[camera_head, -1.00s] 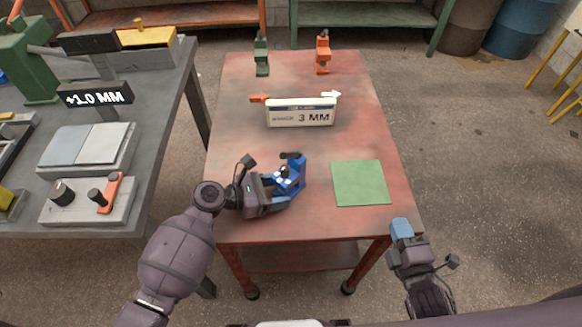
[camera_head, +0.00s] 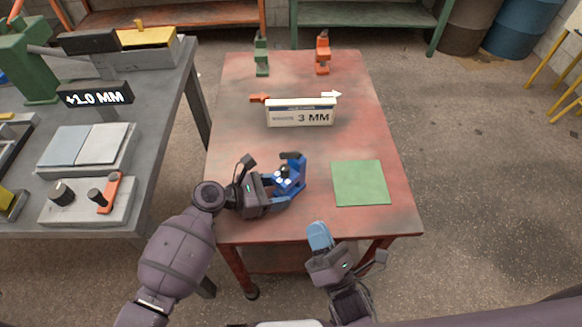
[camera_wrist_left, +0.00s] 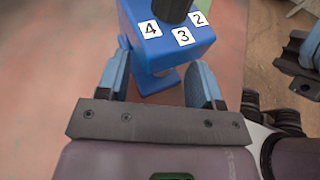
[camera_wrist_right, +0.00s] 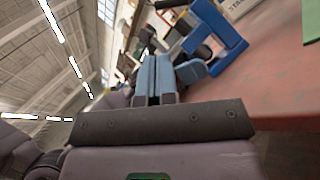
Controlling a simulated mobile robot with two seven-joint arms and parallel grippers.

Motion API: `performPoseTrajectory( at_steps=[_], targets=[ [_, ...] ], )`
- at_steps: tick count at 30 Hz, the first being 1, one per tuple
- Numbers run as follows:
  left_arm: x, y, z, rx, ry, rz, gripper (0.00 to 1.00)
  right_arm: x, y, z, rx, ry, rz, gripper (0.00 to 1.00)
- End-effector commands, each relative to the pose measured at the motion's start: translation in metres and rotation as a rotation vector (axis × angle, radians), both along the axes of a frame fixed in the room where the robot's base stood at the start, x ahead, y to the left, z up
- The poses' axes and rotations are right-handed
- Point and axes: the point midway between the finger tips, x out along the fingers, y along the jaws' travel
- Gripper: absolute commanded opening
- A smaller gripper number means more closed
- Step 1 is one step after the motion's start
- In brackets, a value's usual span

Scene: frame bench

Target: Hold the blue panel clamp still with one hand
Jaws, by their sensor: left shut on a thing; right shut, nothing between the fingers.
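The blue panel clamp (camera_head: 291,173) stands on the red table toward its front left, with a dark knob on top. In the left wrist view the clamp (camera_wrist_left: 165,45) shows white labels 4, 3 and 2 around the knob. My left gripper (camera_head: 277,190) is shut on the clamp, with a finger on each side of its lower part (camera_wrist_left: 158,84). My right gripper (camera_head: 318,236) is shut and empty, at the table's front edge, apart from the clamp. In the right wrist view its fingers (camera_wrist_right: 155,78) are together, and the clamp (camera_wrist_right: 222,50) shows beyond them.
A green square mat (camera_head: 360,183) lies right of the clamp on the red table (camera_head: 235,115). A white sign reading 3 MM (camera_head: 301,113) stands behind. A green clamp (camera_head: 262,55) and an orange clamp (camera_head: 323,53) stand at the far end. A grey bench (camera_head: 155,150) is at left.

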Motion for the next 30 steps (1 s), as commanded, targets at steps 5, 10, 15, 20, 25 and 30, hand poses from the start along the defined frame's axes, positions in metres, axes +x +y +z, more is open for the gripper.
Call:
performPoseTrajectory(
  at_steps=[5, 10, 15, 20, 25, 30],
  targets=[
    [0.0, 0.0, -0.001, 0.001, 0.0, 0.0, 0.47, 0.0, 0.0, 0.0, 0.001, 0.001, 0.0, 0.0],
    [0.0, 0.0, -0.001, 0.001, 0.0, 0.0, 0.47, 0.003, 0.001, 0.002, 0.001, 0.0, 0.0, 0.0],
    [0.0, 0.0, -0.001, 0.001, 0.0, 0.0, 0.47, 0.018, 0.007, 0.01, 0.002, -0.003, 0.001, 0.0],
    [0.0, 0.0, -0.001, 0.001, 0.0, 0.0, 0.47, 0.041, 0.017, 0.022, 0.002, -0.003, 0.001, 0.0],
    [0.0, 0.0, -0.001, 0.001, 0.0, 0.0, 0.47, 0.066, 0.027, 0.034, 0.001, -0.002, 0.001, 0.0],
    [0.0, 0.0, -0.001, 0.001, 0.0, 0.0, 0.47, 0.09, 0.037, 0.046, 0.002, -0.001, 0.001, 0.0]
  ],
)
